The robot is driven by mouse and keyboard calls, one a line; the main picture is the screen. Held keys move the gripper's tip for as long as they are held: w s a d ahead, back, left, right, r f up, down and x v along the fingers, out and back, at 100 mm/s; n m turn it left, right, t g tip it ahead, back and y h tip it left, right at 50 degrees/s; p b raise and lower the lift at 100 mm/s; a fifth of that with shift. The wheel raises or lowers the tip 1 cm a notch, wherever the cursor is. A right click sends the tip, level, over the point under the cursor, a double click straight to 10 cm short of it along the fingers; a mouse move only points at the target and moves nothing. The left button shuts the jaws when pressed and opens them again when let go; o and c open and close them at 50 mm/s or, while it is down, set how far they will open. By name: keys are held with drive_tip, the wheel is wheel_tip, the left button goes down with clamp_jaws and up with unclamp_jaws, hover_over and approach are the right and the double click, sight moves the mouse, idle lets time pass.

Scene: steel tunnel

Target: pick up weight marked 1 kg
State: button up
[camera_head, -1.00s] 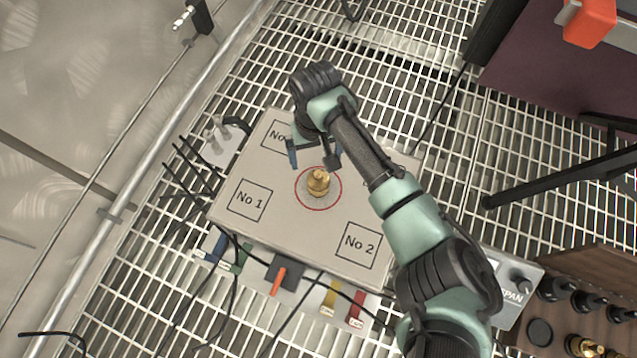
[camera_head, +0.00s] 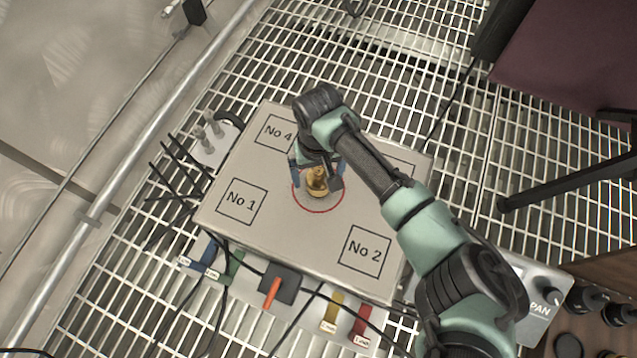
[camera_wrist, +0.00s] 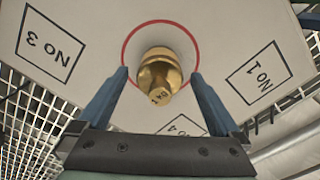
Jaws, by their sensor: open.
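A brass weight (camera_head: 317,181) stands upright in the red circle (camera_head: 318,211) on the pale board (camera_head: 290,240). In the wrist view the weight (camera_wrist: 160,76) shows from above, with a small mark on its knob that looks like "1 kg". My gripper (camera_head: 317,182) is open, its two blue fingers on either side of the weight. In the wrist view my gripper (camera_wrist: 159,75) has its fingertips left and right of the weight, with a visible gap on each side. The weight's base is partly hidden in the head view by a finger.
The board has marked squares, No 1 (camera_head: 241,202), No 2 (camera_head: 365,249) and No 4 (camera_head: 276,132); No 3 (camera_wrist: 50,45) shows in the wrist view. A grey box (camera_head: 535,300) and dark weights stand at the lower right.

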drive_tip(key=shift+f+b, duration=1)
drive_tip(key=shift+f, duration=0.4)
clamp_jaws()
drive_tip(key=shift+r, duration=0.1)
